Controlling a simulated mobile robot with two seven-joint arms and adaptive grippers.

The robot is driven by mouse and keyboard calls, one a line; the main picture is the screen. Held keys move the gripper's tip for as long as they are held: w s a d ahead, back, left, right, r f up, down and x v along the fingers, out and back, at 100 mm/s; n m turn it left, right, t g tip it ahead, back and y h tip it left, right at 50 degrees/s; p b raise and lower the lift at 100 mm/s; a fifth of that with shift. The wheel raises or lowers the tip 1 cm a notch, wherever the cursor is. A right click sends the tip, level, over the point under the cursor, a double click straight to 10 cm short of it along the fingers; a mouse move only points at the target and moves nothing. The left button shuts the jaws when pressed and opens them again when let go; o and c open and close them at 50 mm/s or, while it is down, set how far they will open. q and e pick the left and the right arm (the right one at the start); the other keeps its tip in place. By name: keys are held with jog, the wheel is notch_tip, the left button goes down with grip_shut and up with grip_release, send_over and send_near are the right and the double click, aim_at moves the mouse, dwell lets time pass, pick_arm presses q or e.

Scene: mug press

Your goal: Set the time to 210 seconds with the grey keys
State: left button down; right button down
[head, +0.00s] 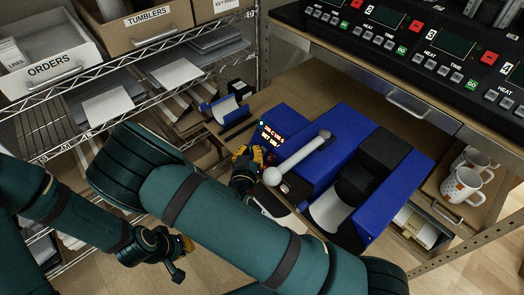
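The blue mug press (315,175) stands on the wooden bench, with a long lever ending in a white ball knob. Its display (271,134) shows small lit orange and red characters, too small to read surely. My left gripper (184,246) is low at left-centre, away from the press, partly hidden by my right arm.
A row of black controllers (440,45) with grey, red and green keys runs along the upper shelf. Mugs (461,185) stand at right. A wire rack with an orders tray (45,55) and a tumblers box (140,25) is at left.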

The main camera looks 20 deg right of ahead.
jog(key=shift+d, duration=0.1)
jog(key=shift+w+d+f, duration=0.15)
jog(key=shift+d+f, duration=0.05)
jog(key=shift+d, duration=0.05)
jog(key=shift+w+d+f, duration=0.1)
jog(key=shift+d+f, duration=0.15)
jog(key=shift+d, duration=0.15)
dwell(0.8)
dwell(0.4)
jog(key=shift+s+a+r, duration=0.25)
jog(key=shift+a+r, duration=0.2)
jog(key=shift+a, duration=0.3)
jog(key=shift+s+a+r+p, duration=0.25)
jog(key=shift+a+r+p, duration=0.15)
jog(key=shift+a, duration=0.25)
jog(key=shift+s+a+r+p, duration=0.3)
jog(key=shift+a+r, duration=0.15)
jog(key=shift+a, duration=0.25)
jog(key=shift+s+a+r+p, duration=0.2)
jog(key=shift+a+r+p, duration=0.2)
jog(key=shift+a, duration=0.25)
